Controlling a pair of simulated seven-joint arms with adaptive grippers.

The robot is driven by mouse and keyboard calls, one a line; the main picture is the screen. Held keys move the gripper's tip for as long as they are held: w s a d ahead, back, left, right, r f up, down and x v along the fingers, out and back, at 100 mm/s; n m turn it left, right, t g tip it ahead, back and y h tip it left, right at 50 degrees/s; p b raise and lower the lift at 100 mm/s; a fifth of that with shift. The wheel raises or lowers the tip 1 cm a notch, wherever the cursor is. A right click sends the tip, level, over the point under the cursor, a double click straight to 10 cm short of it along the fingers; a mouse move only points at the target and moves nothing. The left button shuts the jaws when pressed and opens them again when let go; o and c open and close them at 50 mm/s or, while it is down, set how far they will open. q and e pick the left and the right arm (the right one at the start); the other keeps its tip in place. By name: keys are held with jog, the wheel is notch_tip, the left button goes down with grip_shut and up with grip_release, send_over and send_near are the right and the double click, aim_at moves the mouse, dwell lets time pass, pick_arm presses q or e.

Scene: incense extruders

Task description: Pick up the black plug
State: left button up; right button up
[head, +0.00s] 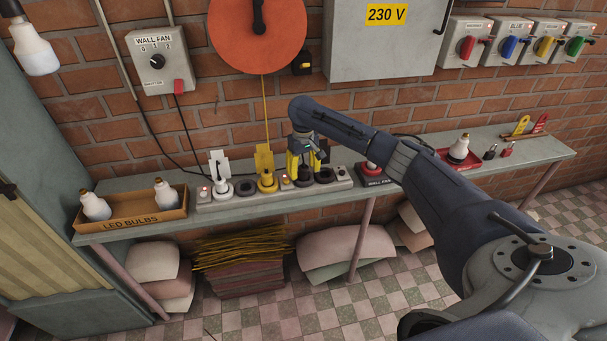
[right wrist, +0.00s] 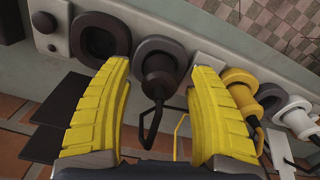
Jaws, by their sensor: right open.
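The black plug (right wrist: 160,78) sits in a dark round socket of the grey power strip (head: 221,203), seen from above in the right wrist view. My right gripper (head: 302,170) is over the strip with its yellow fingers pointing down. In the right wrist view the fingers (right wrist: 162,72) are open, one on either side of the black plug, with gaps between them and it. In the head view the plug is mostly hidden by the gripper. My left gripper is not in view.
A yellow plug (head: 267,180) and a white plug (head: 222,188) are in the strip to the left. An empty socket (right wrist: 100,40) lies beside the black plug. An LED bulb box (head: 135,218) stands at the left, a red tray (head: 459,162) at the right.

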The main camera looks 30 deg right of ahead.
jog(key=shift+f, duration=0.95)
jog(key=shift+o, duration=0.2)
grip_shut()
